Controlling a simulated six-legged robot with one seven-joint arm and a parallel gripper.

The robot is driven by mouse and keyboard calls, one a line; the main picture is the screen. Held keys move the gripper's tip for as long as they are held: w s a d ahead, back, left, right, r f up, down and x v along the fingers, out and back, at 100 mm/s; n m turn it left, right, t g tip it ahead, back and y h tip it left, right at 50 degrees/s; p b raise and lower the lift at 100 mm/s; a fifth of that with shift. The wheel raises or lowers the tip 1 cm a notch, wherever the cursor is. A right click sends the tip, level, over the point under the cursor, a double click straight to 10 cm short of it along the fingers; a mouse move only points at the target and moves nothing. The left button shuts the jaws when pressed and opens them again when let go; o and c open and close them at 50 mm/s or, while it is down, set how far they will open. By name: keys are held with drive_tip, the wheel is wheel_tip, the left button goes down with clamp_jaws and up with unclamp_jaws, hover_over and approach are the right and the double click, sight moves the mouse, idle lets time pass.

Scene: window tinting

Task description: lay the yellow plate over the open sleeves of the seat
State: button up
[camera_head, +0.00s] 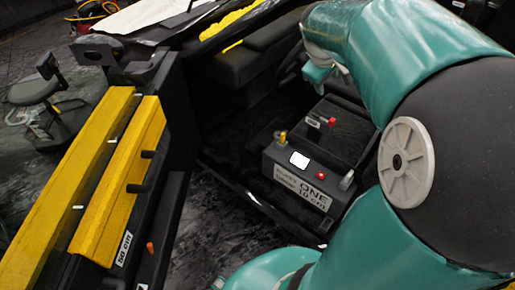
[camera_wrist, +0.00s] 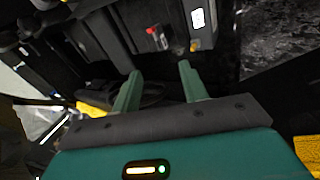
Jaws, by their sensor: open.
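Two long yellow pieces stand at the left in the head view: a longer bar (camera_head: 62,190) and a shorter, flat-faced plate-like piece (camera_head: 120,180), side by side on a black frame. I cannot tell which is the task's yellow plate. A dark block that looks like a seat (camera_head: 240,75) is at the upper middle; no open sleeves can be made out on it. My gripper (camera_wrist: 157,68) is open with nothing between its two green fingers in the wrist view. It hangs over the dark interior, apart from the yellow pieces.
A grey box (camera_head: 305,180) with a white label, red and yellow knobs sits on the dark floor, a black box (camera_head: 340,130) behind it. A yellow perforated strip (camera_head: 228,22) lies at the top. A stool (camera_head: 45,92) stands far left. Grey floor (camera_head: 205,235) is bare below.

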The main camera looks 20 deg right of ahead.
drive_tip(key=s+a+m+t+y, duration=0.1)
drive_tip(key=s+a+m+y, duration=0.1)
drive_tip(key=s+a, duration=0.5)
drive_tip(key=s+a+m+t+y, duration=0.1)
drive_tip(key=s+a, duration=0.6)
drive_tip(key=a, duration=1.1)
drive_tip(key=shift+a+f+m+t+y, duration=0.25)
drive_tip(key=shift+m+y, duration=0.25)
drive_tip(key=shift+y, duration=0.5)
